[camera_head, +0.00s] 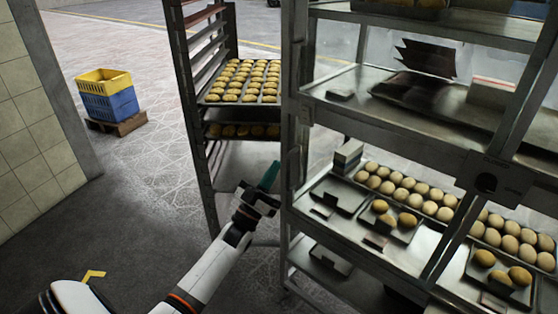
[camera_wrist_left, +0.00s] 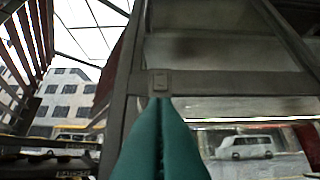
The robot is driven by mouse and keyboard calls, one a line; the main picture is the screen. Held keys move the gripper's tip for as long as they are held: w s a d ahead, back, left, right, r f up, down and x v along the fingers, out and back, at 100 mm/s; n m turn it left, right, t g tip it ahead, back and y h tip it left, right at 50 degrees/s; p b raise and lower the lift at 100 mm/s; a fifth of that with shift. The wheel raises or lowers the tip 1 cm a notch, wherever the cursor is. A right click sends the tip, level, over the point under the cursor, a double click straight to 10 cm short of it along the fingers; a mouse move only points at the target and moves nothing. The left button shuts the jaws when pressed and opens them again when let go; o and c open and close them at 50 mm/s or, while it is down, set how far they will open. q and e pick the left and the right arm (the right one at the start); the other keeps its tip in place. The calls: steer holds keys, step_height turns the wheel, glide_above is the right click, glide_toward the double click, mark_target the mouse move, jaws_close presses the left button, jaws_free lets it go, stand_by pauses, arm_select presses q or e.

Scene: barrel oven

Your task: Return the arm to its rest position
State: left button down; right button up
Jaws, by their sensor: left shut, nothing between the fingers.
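My left arm (camera_head: 215,268) comes in from the bottom left of the head view. Its left gripper (camera_head: 270,175), with green fingers, is beside the front left post of the metal display rack (camera_head: 293,120). The fingers also fill the lower middle of the left wrist view (camera_wrist_left: 160,115); they are shut with nothing between them. In that view a grey metal frame with a small plate (camera_wrist_left: 159,83) is just beyond the fingertips. I cannot tell whether they touch it. My right gripper is not in view.
A tray rack (camera_head: 184,110) with trays of rolls (camera_head: 242,80) stands behind the gripper. The display rack holds rolls and trays on the right. Yellow and blue crates (camera_head: 108,95) sit on a pallet (camera_head: 117,124) at left. The floor (camera_head: 150,175) between is open.

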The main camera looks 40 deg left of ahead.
arm_select(q)
steer(key=shift+s+f, duration=0.2)
steer(key=shift+f, duration=0.05)
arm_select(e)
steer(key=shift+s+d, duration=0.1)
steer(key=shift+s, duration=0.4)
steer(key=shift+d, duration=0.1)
